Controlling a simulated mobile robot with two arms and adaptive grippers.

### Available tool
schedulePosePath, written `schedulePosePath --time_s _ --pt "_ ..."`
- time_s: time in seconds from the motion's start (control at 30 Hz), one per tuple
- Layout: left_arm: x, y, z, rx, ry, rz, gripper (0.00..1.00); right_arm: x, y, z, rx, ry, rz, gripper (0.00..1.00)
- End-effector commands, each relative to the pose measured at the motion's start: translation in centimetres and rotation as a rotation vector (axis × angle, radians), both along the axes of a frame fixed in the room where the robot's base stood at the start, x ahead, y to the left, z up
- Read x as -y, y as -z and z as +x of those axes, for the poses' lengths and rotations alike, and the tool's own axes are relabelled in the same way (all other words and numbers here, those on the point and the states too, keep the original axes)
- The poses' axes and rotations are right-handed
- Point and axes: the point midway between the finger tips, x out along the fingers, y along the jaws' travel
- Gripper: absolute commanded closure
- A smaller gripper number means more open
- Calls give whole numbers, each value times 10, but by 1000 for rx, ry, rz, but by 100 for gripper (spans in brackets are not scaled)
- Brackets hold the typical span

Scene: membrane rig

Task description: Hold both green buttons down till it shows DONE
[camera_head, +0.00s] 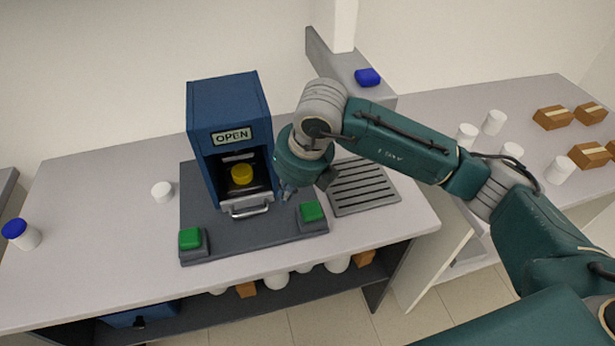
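The blue rig (230,105) stands on a dark base plate on the table, and its display (231,135) reads OPEN. A yellow round piece (241,174) sits inside its opening, above a silver handle (247,210). One green button (190,238) is at the front left of the base. The other green button (312,211) is at the front right. My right gripper (286,192) points down beside the rig's right side, just behind and left of the right button. It looks apart from the button; its fingers are small and partly hidden. My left gripper is not in view.
A slotted grey tray (364,188) lies right of the rig. A white cup (162,191) and a blue-capped jar (22,234) stand at left. The right table holds white containers (493,122) and brown boxes (553,117). A blue object (367,77) is on the back ledge.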

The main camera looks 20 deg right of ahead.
Motion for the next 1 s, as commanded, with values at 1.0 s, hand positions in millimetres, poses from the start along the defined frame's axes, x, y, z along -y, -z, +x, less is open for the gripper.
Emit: schedulePosePath --time_s 1.0 --pt "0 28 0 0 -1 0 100 53 60 18 36 103 -166 100"
